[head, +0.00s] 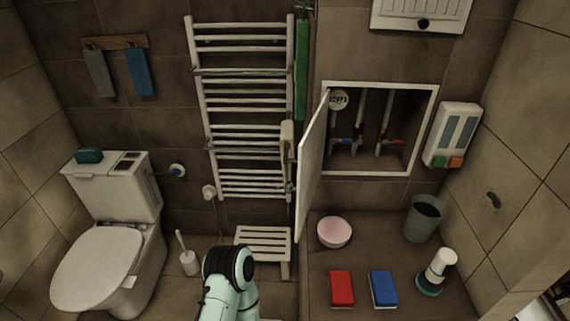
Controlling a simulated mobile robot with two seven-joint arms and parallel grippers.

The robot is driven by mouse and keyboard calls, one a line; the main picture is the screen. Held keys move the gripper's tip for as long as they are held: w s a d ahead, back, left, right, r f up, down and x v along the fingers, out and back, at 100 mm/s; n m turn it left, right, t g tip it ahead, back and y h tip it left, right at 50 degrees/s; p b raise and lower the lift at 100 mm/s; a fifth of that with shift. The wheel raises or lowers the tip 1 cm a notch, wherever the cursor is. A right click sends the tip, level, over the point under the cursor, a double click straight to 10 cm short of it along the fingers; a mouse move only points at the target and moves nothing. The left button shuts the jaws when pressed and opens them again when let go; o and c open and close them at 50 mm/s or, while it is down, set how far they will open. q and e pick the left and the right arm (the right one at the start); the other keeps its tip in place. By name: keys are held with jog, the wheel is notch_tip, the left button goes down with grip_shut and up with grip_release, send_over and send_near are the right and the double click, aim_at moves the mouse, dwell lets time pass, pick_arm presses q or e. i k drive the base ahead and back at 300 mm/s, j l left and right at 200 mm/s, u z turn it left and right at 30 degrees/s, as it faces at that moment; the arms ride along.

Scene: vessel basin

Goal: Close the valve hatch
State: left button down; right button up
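The valve hatch (312,165) is a white door hinged at the left side of a white-framed wall recess (424,130). It stands open, swung out from the wall, and I see it nearly edge-on. Inside the recess are pipes, a round meter (338,100), a blue-handled valve (349,141) and a red-handled valve (398,142). A mint and black link of my own arm shows at the bottom, left of the hatch and apart from it. Neither gripper shows.
A ledge below the recess holds a pink bowl (334,231), red sponge (342,288), blue sponge (383,289), grey bin (423,218) and white bottle (437,270). A towel radiator (245,110), stool (263,241) and toilet (110,250) stand left. A dispenser (452,134) hangs right.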

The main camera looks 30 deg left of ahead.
aim_at(311, 148)
jog(key=k+j, duration=0.1)
jog(key=j, duration=0.35)
jog(key=k+j, duration=0.15)
jog(key=j, duration=0.25)
jog(key=k+j, duration=0.1)
jog(key=j, duration=0.35)
jog(key=i+l+z, duration=0.15)
